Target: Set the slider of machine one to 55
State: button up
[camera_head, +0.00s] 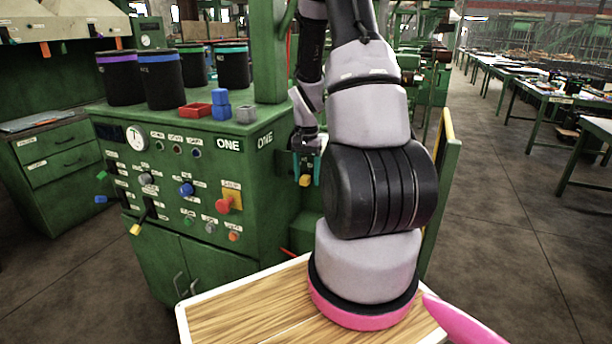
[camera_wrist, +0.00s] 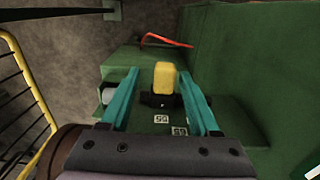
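Machine one is the green cabinet (camera_head: 250,195) with the label "ONE" on its front. The slider has a yellow knob (camera_wrist: 165,76) on a dark base, and it also shows at the side of the machine in the head view (camera_head: 305,181). Small white number labels lie near the slider; one (camera_wrist: 161,119) seems to read 55 and another (camera_wrist: 179,131) is harder to read. My gripper (camera_wrist: 165,85) has teal fingers spread apart on either side of the yellow knob, with gaps to both. In the head view my gripper (camera_head: 306,168) is partly hidden by its own wrist.
The front panel holds knobs, a gauge (camera_head: 137,138) and a red button (camera_head: 224,205). A red lever (camera_wrist: 166,41) lies beyond the knob. A yellow rail (camera_wrist: 30,85) stands at left.

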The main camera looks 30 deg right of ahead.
notch_tip(320, 180, up, 11)
dwell(0.5)
jog(key=shift+f, duration=0.1)
jog(key=s+a+r+n+t, duration=0.1)
jog(key=s+a+r+t, duration=0.1)
jog(key=a+r, duration=0.35)
jog(key=s+a+r+n+t, duration=0.1)
jog(key=s+a+r, duration=0.1)
jog(key=r, duration=0.6)
jog(key=s+a+r+n+t+y, duration=0.2)
jog(key=s+a+r+n+t, duration=0.2)
jog(key=s+a+r, duration=0.5)
jog(key=s, duration=0.3)
jog(key=shift+r, duration=0.2)
